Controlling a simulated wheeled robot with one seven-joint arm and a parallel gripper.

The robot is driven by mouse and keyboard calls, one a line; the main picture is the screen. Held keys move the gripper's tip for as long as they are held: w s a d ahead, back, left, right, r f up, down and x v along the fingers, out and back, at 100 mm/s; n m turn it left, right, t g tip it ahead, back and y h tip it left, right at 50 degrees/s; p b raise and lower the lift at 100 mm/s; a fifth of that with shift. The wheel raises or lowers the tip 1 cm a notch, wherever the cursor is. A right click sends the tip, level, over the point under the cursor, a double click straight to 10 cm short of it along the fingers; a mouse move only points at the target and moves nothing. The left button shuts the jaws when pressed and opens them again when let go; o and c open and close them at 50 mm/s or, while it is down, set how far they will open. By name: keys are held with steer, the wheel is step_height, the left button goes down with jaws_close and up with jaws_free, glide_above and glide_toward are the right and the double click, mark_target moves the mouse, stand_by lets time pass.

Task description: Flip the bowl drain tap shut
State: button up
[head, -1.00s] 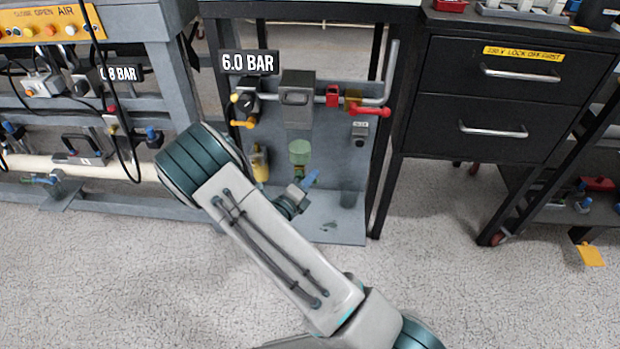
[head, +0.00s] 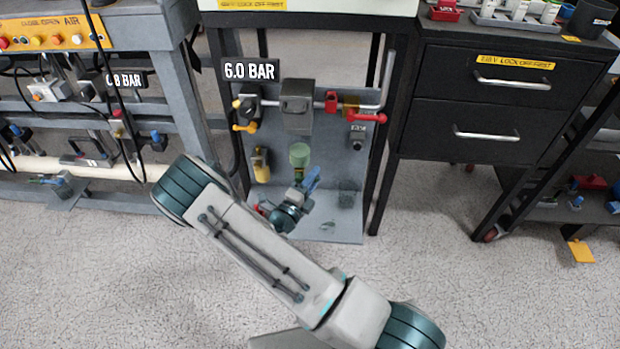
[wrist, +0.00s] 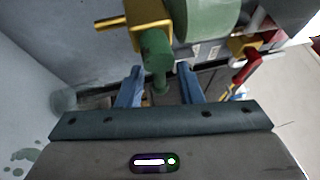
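The green bowl (head: 299,155) hangs low on the grey panel, and my wrist partly hides what is below it. The wrist view shows the bowl (wrist: 207,18) at the top. Beside it is the drain tap, with a yellow body (wrist: 150,14) and a green outlet stub (wrist: 155,50) pointing down. Its yellow lever (wrist: 115,22) sticks out to the left. My gripper (wrist: 160,72) has its two blue fingers apart, one on each side of the stub's lower end. I cannot tell whether they touch it. My gripper (head: 306,183) is just under the bowl in the head view.
A red-handled valve (wrist: 247,68) is right of my gripper in the wrist view. On the panel are a grey box (head: 297,105), a red lever (head: 366,117), a yellow bottle-like part (head: 260,163) and a dark cup (head: 348,192). The drawer cabinet (head: 490,95) stands right; floor in front is open.

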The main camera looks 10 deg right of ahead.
steer(key=shift+a, duration=0.5)
steer(key=p+v, duration=0.2)
steer(key=v, duration=1.1)
steer(key=shift+s+f, duration=0.15)
steer(key=shift+s, duration=0.1)
steer(key=shift+d, duration=0.1)
steer(key=s+d+r+m+g+y+p, duration=0.1)
steer(key=s+d+r+m+g+p, duration=0.3)
steer(key=r+m, duration=0.45)
steer(key=s+d+r+m+g+y+p, duration=0.1)
steer(key=d+r+m+g+p, duration=0.25)
steer(key=r+m+g, duration=0.55)
steer(key=s+d+r+m+g+y+p, duration=0.1)
steer(key=s+d+r+m+g+p, duration=0.2)
steer(key=r+m+p, duration=0.5)
steer(key=s+r+m+t+y+p, duration=0.1)
steer(key=s+r+m+y+p, duration=0.2)
steer(key=r+m, duration=0.3)
steer(key=s+r+m+t+y+p, duration=0.2)
steer(key=r+m, duration=0.4)
steer(key=r, duration=0.6)
steer(key=s+r+m+t+y+p, duration=0.2)
steer(key=s+r+m+y+p, duration=0.2)
steer(key=r, duration=0.5)
steer(key=m+y, duration=0.2)
steer(key=shift+a+r+m+p, duration=0.3)
steer(key=shift+a+r+m, duration=0.05)
